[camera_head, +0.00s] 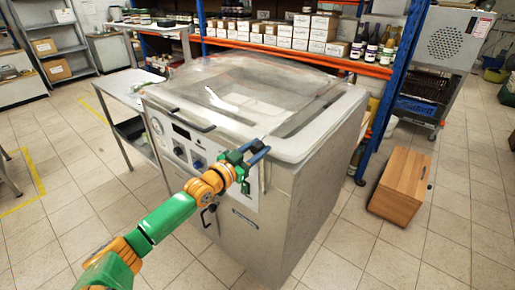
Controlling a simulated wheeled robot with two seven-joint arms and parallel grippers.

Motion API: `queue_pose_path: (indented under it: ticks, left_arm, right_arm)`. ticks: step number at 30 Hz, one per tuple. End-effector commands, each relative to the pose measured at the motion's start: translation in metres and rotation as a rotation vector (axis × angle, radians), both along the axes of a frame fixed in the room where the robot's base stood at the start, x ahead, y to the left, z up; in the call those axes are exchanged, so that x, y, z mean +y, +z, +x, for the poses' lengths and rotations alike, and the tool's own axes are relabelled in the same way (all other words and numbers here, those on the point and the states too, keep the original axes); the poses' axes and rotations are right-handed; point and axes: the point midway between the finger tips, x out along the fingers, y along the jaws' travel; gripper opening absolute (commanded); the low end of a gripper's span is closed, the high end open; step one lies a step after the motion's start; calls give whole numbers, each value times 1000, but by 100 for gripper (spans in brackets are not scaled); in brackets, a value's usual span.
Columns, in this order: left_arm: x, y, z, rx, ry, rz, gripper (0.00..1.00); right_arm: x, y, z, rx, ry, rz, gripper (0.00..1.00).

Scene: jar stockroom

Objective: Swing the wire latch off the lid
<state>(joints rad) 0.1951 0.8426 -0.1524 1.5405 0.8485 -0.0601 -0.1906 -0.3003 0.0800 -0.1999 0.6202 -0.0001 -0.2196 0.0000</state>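A large steel machine (285,215) stands in the middle with a domed clear lid (262,85) lying down over its top. A thin wire piece, which looks like the latch (263,178), runs down the front near the right corner, just below the lid's rim. My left gripper (257,151) is at that front rim, very close to the wire. Its dark blue-grey fingers overlap the rim in the picture. I cannot tell whether they touch the wire or how far apart they are. My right gripper is not in view.
The front panel has a gauge (157,126) and several knobs. A steel side table (124,88) stands close on the left. Orange-beamed shelving (290,50) with boxes and jars is behind. A wooden cabinet (400,186) stands on the right. The tiled floor in front is clear.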

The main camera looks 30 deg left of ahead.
Motion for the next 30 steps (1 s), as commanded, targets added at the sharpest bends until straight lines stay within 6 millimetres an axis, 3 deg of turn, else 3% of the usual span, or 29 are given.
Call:
queue_pose_path:
  ticks: [1, 3, 30]
  left_arm:
    - [0, 0, 0, 1, 0, 0, 13]
    - [0, 0, 0, 1, 0, 0, 0]
    - [0, -1, 0, 2, 0, 0, 0]
  right_arm:
    - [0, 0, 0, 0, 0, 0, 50]
    - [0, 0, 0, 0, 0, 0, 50]
    - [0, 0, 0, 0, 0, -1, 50]
